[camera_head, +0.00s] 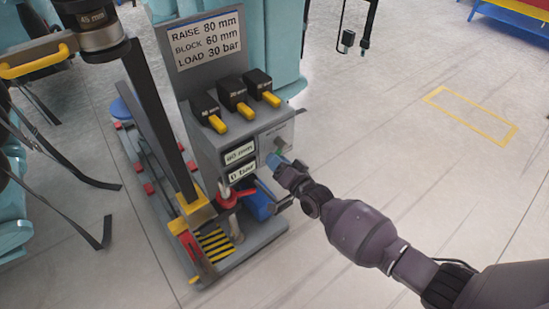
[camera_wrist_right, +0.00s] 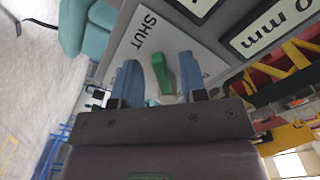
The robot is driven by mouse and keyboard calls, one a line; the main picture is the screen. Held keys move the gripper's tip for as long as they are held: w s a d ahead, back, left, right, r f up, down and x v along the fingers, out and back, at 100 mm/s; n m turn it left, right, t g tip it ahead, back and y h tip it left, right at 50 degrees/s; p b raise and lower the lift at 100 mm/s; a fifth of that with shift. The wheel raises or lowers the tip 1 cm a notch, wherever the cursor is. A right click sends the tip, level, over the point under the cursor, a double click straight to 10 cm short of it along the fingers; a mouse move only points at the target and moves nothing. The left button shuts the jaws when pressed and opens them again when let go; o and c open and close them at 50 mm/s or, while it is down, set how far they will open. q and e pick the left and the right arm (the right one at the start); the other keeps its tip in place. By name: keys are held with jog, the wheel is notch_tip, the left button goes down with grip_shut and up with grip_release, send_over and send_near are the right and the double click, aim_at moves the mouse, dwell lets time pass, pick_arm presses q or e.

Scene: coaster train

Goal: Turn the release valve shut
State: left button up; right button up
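The release valve's green handle (camera_wrist_right: 161,73) shows in the right wrist view, on a grey panel (camera_wrist_right: 118,62) marked SHUT. The SHUT word lies up and left of the handle, and the handle does not clearly point at it. In the head view the green handle (camera_head: 279,148) is small and partly covered by my gripper. My right gripper (camera_wrist_right: 160,82) is open, its two blue fingers on either side of the handle with gaps showing. It also shows at the panel's right side in the head view (camera_head: 278,163). My left gripper is not in view.
The grey pump unit (camera_head: 208,150) carries several black blocks with yellow levers (camera_head: 245,111), two displays (camera_head: 240,154) and a red lever (camera_head: 237,194). A blue cylinder (camera_head: 258,206) sits below the panel. A dark post (camera_head: 155,125) stands left.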

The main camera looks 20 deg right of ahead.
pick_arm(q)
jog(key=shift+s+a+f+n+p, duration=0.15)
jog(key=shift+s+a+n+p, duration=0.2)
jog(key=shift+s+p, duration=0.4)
pick_arm(e)
jog(key=v, duration=0.9)
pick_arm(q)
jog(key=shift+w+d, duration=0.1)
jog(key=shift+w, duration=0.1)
pick_arm(e)
jog(key=shift+r, duration=0.1)
